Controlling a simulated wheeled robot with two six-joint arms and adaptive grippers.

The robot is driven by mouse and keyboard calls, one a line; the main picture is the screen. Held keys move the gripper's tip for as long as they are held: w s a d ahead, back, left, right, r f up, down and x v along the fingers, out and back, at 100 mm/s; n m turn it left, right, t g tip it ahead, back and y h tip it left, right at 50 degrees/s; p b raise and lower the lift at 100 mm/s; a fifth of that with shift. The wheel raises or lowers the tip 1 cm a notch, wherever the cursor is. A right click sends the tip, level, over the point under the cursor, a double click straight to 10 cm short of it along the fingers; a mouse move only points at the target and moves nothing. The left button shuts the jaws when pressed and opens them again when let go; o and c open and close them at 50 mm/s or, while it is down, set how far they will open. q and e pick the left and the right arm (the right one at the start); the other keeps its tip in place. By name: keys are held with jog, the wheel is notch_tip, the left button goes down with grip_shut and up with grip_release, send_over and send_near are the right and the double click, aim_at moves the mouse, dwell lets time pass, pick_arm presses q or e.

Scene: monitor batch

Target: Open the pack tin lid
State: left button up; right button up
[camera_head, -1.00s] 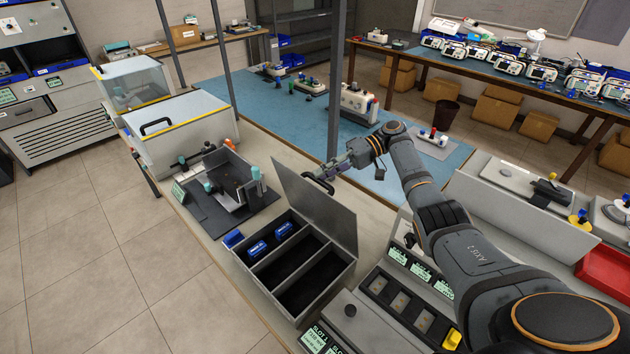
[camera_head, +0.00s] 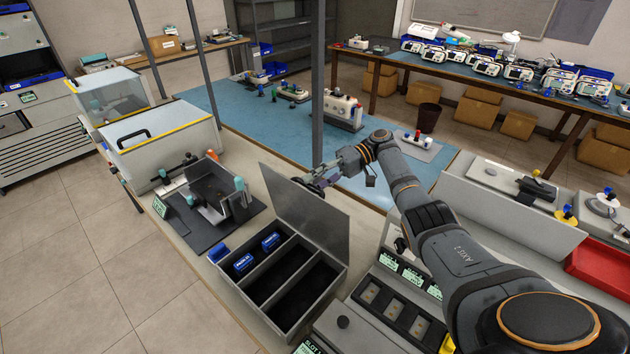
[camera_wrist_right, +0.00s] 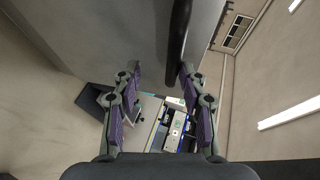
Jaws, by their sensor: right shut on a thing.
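The pack tin (camera_head: 318,318) is a grey box with long dark compartments on the bench. Its lid (camera_head: 300,213) is raised steeply along the far right side. Two blue packs, a nearer one (camera_head: 243,262) and a farther one (camera_head: 271,240), lie in the left compartment; the other compartments look empty. My right gripper (camera_head: 316,184) is behind the lid, shut on its dark handle. In the right wrist view the handle (camera_wrist_right: 179,40) runs between the fingers, against the right one, with the grey lid face (camera_wrist_right: 110,35) close by. My left gripper is out of view.
A dark fixture (camera_head: 212,205) stands left of the tin, and a small blue block (camera_head: 218,252) is by the tin's left edge. A device with green displays (camera_head: 400,268) is close on the right. A grey post (camera_head: 318,90) rises behind the lid.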

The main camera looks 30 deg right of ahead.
jog(key=shift+a+r, duration=0.15)
notch_tip(320, 180, up, 10)
dwell(0.7)
dwell(0.3)
